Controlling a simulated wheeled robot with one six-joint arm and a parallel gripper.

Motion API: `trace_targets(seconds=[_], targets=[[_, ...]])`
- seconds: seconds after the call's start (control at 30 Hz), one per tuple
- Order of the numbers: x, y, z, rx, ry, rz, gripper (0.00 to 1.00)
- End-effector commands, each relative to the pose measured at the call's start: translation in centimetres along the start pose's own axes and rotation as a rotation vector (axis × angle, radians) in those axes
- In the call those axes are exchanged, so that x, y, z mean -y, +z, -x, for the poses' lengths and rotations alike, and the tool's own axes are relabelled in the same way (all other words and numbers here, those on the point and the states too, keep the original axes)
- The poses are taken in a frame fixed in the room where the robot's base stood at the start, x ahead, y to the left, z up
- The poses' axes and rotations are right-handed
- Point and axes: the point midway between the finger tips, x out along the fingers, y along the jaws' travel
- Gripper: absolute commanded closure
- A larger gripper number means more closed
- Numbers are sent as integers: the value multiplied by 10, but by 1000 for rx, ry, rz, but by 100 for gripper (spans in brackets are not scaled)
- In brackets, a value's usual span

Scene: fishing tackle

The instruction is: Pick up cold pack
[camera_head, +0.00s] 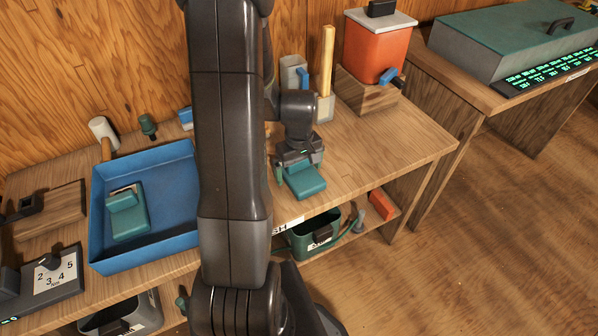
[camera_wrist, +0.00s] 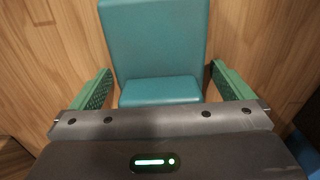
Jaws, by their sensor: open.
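A teal, padded-looking block, which looks like the cold pack (camera_head: 306,183), lies on the wooden bench near its front edge. In the wrist view the pack (camera_wrist: 155,42) runs from the top edge to between my fingers, with a step across it. My gripper (camera_head: 299,168) is right over the pack's back part, pointing down. In the wrist view my gripper (camera_wrist: 160,80) has its green fingers spread on either side of the pack, with gaps on both sides. A second teal item (camera_head: 128,216), similar in colour, lies in the blue tray (camera_head: 170,250).
An orange container (camera_head: 375,48) on a wooden block, a yellow upright bar (camera_head: 327,62) and a grey holder (camera_head: 293,73) stand behind my gripper. A dark green bin (camera_head: 312,236) is on the shelf below. Bare bench lies to the right (camera_head: 400,135).

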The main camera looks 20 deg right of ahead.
Motion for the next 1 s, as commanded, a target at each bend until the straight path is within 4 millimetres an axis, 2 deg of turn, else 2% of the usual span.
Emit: trace_targets(seconds=[0.27,0.53,0.83,1.0], targets=[[0,0,-2,-1,1,0,0],[0,0,-2,-1,1,0,52],[-1,0,3,-2,2,0,52],[-1,-1,26,-5,4,0,52]])
